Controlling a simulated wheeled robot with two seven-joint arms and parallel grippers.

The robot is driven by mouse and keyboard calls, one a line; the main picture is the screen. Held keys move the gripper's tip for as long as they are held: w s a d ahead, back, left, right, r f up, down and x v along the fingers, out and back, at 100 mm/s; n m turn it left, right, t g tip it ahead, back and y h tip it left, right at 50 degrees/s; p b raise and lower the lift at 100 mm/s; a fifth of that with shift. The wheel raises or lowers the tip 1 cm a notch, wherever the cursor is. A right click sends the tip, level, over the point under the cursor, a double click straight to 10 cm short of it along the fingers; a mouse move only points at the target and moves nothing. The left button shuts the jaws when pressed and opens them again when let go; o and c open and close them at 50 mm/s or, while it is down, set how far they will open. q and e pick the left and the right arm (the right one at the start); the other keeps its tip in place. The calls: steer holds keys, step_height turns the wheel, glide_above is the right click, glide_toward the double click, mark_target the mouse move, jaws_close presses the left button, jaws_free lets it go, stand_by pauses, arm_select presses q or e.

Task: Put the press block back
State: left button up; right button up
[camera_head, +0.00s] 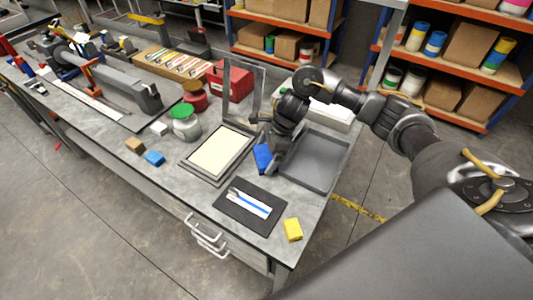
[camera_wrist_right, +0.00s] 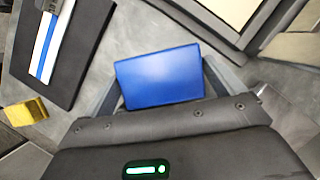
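The blue block, seemingly the press block (camera_head: 263,157), is at my right gripper (camera_head: 270,150), beside the right edge of the framed cream panel. In the right wrist view the block (camera_wrist_right: 160,80) sits between the two fingers of the gripper (camera_wrist_right: 162,92), which appear to touch its sides. The gripper looks shut on it. Whether the block's underside touches the bench is hidden. My left gripper is not in view.
The cream panel in its frame (camera_head: 221,150) lies left of the gripper. A grey tray (camera_head: 318,165) is at the right. A black mat (camera_head: 237,218) with a blue-and-white strip and a yellow block (camera_head: 292,229) are nearer. A green-lidded jar (camera_head: 185,124) stands left.

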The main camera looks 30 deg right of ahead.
steer(key=shift+o, duration=0.2)
steer(key=shift+r+p, duration=0.2)
steer(key=shift+p, duration=0.1)
steer(key=shift+d+r, duration=0.2)
steer(key=shift+r, duration=0.1)
steer(key=b+v, duration=0.1)
steer(key=v, duration=1)
steer(key=shift+b, duration=0.3)
steer(key=shift+r, duration=0.15)
